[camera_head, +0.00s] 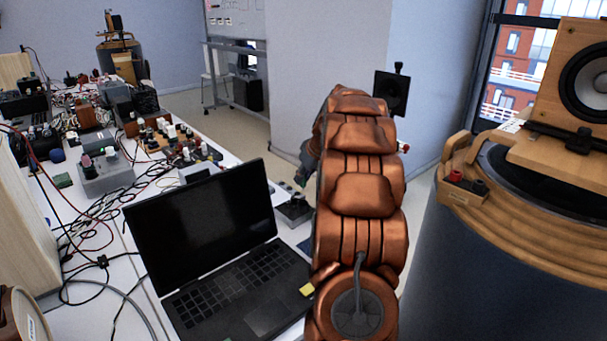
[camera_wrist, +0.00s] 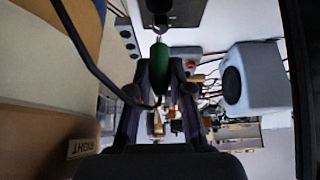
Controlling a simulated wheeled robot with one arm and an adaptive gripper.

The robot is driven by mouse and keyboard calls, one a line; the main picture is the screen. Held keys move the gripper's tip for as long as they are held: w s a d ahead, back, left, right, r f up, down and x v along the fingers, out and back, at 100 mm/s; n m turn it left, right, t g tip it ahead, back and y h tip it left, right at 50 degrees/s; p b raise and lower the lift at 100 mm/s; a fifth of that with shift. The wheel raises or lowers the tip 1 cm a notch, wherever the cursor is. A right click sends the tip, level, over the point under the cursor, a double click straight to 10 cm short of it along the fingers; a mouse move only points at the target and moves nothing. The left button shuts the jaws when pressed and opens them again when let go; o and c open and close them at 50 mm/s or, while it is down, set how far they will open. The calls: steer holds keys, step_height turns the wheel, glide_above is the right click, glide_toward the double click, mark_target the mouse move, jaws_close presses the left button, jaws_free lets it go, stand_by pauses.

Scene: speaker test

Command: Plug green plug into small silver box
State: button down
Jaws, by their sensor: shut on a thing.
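In the wrist view, my gripper (camera_wrist: 160,76) is shut on a green plug (camera_wrist: 160,62), which sits upright in the picture between the fingertips. Its thin metal tip points to the top, close below a dark fitting at the top edge; I cannot tell whether they touch. In the head view, my copper-coloured arm hides most of the gripper and the plug. A small silver box with dark knobs (camera_head: 293,209) stands on the bench right of the laptop, partly behind my arm. I cannot tell for sure that it is the task's box.
An open laptop (camera_head: 205,225) stands on the white bench. Grey boxes (camera_head: 105,172), cables and plugs crowd the bench's left. A large round speaker cabinet with a wooden rim (camera_head: 520,245) stands close on the right. A black cable (camera_wrist: 85,50) crosses the wrist view.

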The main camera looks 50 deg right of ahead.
mark_target(305, 185)
steer(key=shift+a+f+b, duration=0.1)
steer(key=shift+f+b, duration=0.3)
steer(key=shift+f, duration=1.1)
steer(key=shift+f+b, duration=0.35)
steer(key=shift+f, duration=0.05)
steer(key=shift+s+f+b, duration=0.1)
steer(key=shift+f+b, duration=0.1)
steer(key=shift+b, duration=0.35)
stand_by(0.4)
steer(key=shift+f+b, duration=0.8)
steer(key=shift+f, duration=0.45)
stand_by(0.4)
stand_by(0.3)
steer(key=c, duration=1)
jaws_free()
steer(key=shift+o, duration=0.3)
steer(key=o, duration=0.4)
steer(key=shift+c, duration=0.2)
